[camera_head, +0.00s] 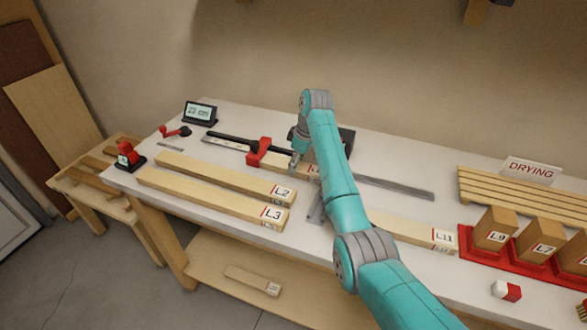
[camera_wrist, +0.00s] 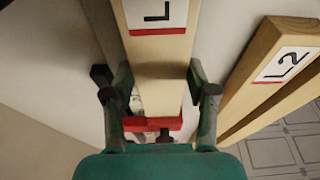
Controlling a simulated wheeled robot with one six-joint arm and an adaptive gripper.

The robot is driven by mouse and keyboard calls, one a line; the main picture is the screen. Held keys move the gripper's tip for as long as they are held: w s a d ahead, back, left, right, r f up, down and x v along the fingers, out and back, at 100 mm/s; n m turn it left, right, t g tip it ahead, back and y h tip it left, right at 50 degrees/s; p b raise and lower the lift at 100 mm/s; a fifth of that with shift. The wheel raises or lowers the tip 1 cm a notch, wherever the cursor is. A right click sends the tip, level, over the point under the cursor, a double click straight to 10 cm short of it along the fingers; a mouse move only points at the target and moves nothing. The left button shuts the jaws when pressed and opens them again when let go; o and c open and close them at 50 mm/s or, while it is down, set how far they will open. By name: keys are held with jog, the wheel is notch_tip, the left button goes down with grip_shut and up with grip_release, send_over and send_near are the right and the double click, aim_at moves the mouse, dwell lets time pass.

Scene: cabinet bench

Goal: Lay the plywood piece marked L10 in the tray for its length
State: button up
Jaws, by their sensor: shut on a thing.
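My gripper (camera_wrist: 158,92) is shut on a pale wooden piece (camera_wrist: 160,60), with one finger on each side of it. Its white label shows an L above a red line, and the rest of the mark is cut off. In the head view my gripper (camera_head: 298,158) is over the bench, and the held piece (camera_head: 314,171) is mostly hidden by my arm. I cannot read L10 on any piece. A short piece (camera_head: 250,279) on the lower shelf has a label too small to read. I cannot make out a tray marked for a length.
Long pieces L2 (camera_head: 220,177) and L3 (camera_head: 205,197) lie at the left. A measuring rail with a red slider (camera_head: 260,152) and a display (camera_head: 200,112) lie behind. L11 (camera_head: 415,234), red holders (camera_head: 487,261) with upright blocks, and a slatted drying rack (camera_head: 520,200) are right.

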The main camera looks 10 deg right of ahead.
jog(key=shift+s+a, duration=0.1)
jog(key=shift+s+a+r, duration=0.15)
jog(key=shift+s+a, duration=0.1)
jog(key=shift+s, duration=0.1)
dwell(0.4)
jog(key=w+a+v, duration=0.1)
jog(key=v, duration=0.8)
jog(key=shift+a+r, duration=0.35)
jog(key=shift+r, duration=0.3)
jog(key=shift+w, duration=0.1)
